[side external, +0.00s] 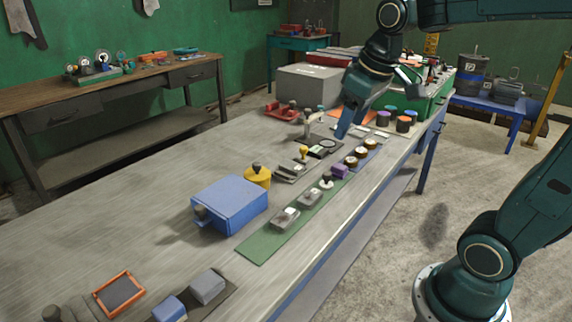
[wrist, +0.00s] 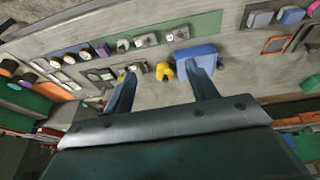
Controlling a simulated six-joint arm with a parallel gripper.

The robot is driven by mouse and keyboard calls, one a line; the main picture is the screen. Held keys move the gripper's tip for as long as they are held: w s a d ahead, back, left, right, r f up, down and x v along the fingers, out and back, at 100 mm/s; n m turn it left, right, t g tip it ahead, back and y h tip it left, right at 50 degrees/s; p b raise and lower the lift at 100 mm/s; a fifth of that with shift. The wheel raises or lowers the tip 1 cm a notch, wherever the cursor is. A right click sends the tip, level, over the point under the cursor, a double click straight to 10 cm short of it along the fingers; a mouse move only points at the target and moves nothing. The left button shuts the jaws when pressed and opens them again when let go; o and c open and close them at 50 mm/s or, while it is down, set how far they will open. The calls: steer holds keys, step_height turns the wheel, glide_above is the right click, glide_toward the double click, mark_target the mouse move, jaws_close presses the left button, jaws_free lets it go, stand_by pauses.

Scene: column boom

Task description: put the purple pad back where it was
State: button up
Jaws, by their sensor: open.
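The purple pad (side external: 339,171) sits at the far end of the green strip (side external: 258,245), beside a black-knobbed stamp (side external: 326,181). In the wrist view the purple pad (wrist: 103,49) is small, at the left end of the green strip (wrist: 204,23). My gripper (side external: 341,133) is above the far part of the bench, apart from the pad. In the wrist view my gripper (wrist: 160,72) has its two fingers spread wide with nothing held between them.
A blue box (side external: 229,205) and a yellow pot (side external: 257,175) stand left of the green strip. A blue strip with brown-and-white round items (side external: 362,156) lies beyond the pad. The bench's left middle is clear.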

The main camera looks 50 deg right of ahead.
steer(key=s+a+f+t, duration=0.2)
steer(key=s+a, duration=0.4)
steer(key=s, duration=0.5)
steer(key=shift+s+f+y, duration=0.2)
steer(key=shift+f+y, duration=0.1)
